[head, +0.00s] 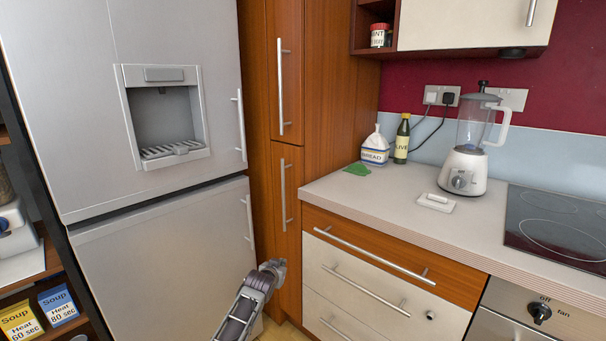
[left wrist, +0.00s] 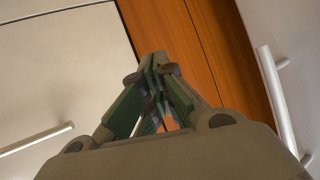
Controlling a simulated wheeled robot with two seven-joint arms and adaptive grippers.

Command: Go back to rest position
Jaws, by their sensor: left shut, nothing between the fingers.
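My left gripper (head: 272,271) is low in the head view, in front of the gap between the fridge and the wooden cupboard. In the left wrist view its fingers (left wrist: 158,75) are together, with nothing held between them. My right gripper is in neither view.
A grey fridge (head: 160,250) stands at left, beside a tall wooden cupboard (head: 290,180) with bar handles. Soup boxes (head: 58,304) sit on a shelf at lower left.

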